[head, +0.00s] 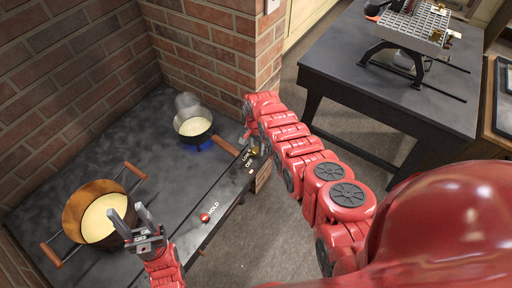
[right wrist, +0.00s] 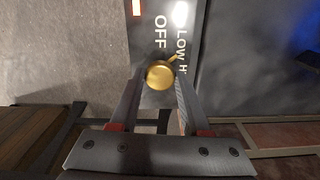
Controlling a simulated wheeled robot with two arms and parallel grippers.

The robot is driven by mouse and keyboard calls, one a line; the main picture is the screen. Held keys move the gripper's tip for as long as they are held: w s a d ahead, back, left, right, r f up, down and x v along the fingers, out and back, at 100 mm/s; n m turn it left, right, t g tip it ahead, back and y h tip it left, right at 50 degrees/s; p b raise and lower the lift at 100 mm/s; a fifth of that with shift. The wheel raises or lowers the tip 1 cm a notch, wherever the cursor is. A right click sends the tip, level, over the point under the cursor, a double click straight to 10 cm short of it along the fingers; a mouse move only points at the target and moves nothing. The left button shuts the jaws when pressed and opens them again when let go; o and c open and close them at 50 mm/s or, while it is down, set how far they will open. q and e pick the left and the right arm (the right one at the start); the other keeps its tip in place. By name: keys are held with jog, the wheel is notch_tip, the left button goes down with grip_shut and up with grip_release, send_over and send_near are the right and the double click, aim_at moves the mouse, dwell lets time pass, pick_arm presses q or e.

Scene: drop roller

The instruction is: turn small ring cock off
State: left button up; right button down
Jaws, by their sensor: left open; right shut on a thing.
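The small ring cock is a brass knob (right wrist: 160,74) on the dark front panel, beside the words OFF and LOW. Its short lever points up and right, toward LOW, in the right wrist view. My right gripper (right wrist: 158,88) is shut on this knob, one finger on each side. In the head view the knob (head: 255,151) is partly hidden by my right gripper (head: 252,145). A blue flame (head: 205,146) burns under the small pot (head: 194,136); a blue glow (right wrist: 309,58) also shows in the right wrist view. My left gripper (head: 127,222) is open and empty near the copper pan.
A wide copper pan (head: 75,208) with wooden handles and pale contents stands at the left of the black cooktop (head: 130,110). A red button (head: 204,217) marked HOLD is on the front panel. Brick walls (head: 75,60) close the back. A dark table (head: 385,75) stands at right.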

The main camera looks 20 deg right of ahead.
jog(key=n, duration=0.4)
jog(key=shift+n, duration=0.4)
jog(key=n, duration=0.4)
jog(key=shift+n+b, duration=0.4)
jog(key=shift+n, duration=0.3)
jog(key=shift+c, duration=1.9)
grip_release()
